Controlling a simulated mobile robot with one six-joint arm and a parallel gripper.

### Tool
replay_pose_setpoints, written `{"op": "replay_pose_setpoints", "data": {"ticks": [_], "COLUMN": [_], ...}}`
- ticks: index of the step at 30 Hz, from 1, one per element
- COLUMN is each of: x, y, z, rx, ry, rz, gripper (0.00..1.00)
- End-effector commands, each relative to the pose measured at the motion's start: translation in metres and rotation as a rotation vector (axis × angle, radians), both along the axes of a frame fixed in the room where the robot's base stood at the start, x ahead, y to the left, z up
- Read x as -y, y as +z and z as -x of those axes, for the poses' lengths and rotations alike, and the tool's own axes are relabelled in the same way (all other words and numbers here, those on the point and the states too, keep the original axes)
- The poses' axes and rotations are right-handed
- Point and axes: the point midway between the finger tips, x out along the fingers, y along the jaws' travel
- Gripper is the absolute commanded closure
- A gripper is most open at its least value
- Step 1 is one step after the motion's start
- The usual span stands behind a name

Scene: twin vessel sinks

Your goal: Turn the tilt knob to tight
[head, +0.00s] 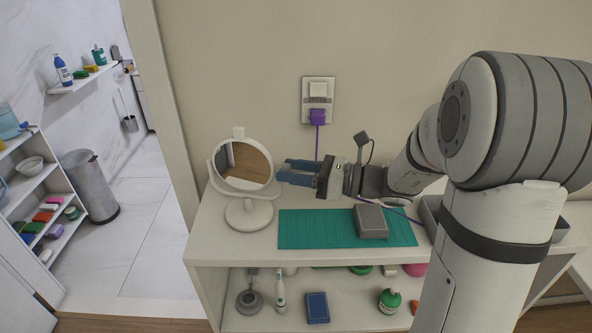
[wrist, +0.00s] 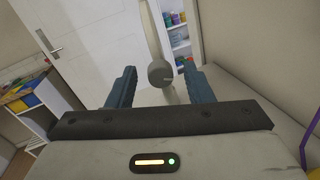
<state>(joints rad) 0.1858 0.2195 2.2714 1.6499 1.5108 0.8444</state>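A round mirror (head: 243,163) in a white frame stands upright on a white base at the left of the table. In the wrist view it shows nearly edge-on as a pale upright strip (wrist: 153,32). The dark grey tilt knob (wrist: 160,73) is on its side, with a pale mark at its edge. My gripper (head: 284,171) is open at the mirror's right side, its blue fingers pointing at it. In the wrist view the knob appears between the fingertips (wrist: 159,70), with a gap on both sides; I cannot tell the depth. In the head view the knob is not distinguishable.
A green mat (head: 305,229) lies in front of the mirror, with a grey box (head: 370,221) on it. A purple plug (head: 318,117) sits in the wall outlet, and its cord hangs behind my gripper. A grey tray (head: 430,212) is at the right.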

Motion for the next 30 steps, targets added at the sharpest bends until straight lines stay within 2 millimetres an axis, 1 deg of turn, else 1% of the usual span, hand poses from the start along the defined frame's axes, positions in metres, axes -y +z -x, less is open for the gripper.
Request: {"op": "replay_pose_setpoints", "data": {"ticks": [1,2,16,20,25,30], "x": [0.0001,0.0002,0.0006,0.0006,0.0007,0.0007], "y": [0.0000,0.0000,0.0000,-0.0020,-0.0064,-0.0047], "z": [0.0000,0.0001,0.0001,0.0001,0.0002,0.0000], "rx": [0.000,0.000,0.000,0.024,0.187,0.338], "ry": [0.000,0.000,0.000,0.000,-0.001,-0.001], "rz": [0.000,0.000,0.000,0.005,0.041,0.075], "gripper": [0.57,0.59,0.97,0.98,0.98,0.98]}}
